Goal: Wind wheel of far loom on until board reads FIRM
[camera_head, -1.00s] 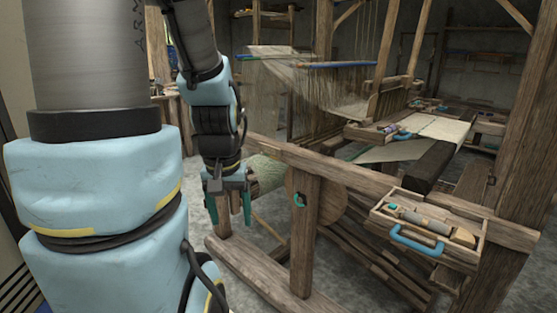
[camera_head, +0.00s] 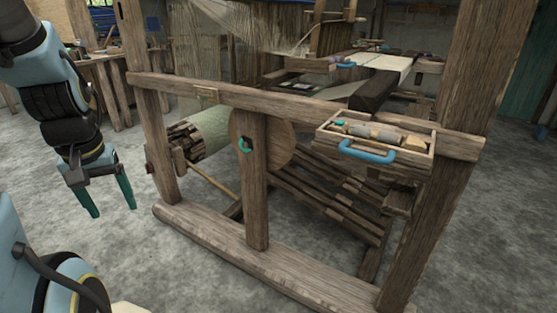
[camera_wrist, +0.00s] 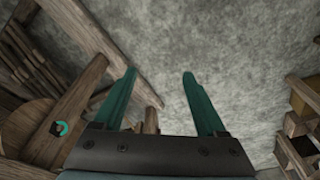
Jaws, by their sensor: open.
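The near wooden loom (camera_head: 330,105) fills the middle of the head view. A beam wound with pale green cloth (camera_head: 208,130) runs left of the wheel. My gripper (camera_head: 112,200) hangs left of the loom, open and empty, fingers down, apart from the wheel. I cannot tell which loom is the far one, and no board reading is legible.
A tray (camera_head: 425,150) with a blue handle and several tools juts from the loom's front rail. A small brass-coloured plate (camera_head: 207,95) is on the rail. A wooden bench (camera_head: 105,70) stands at the back left. Grey floor (camera_head: 130,265) lies open before the loom.

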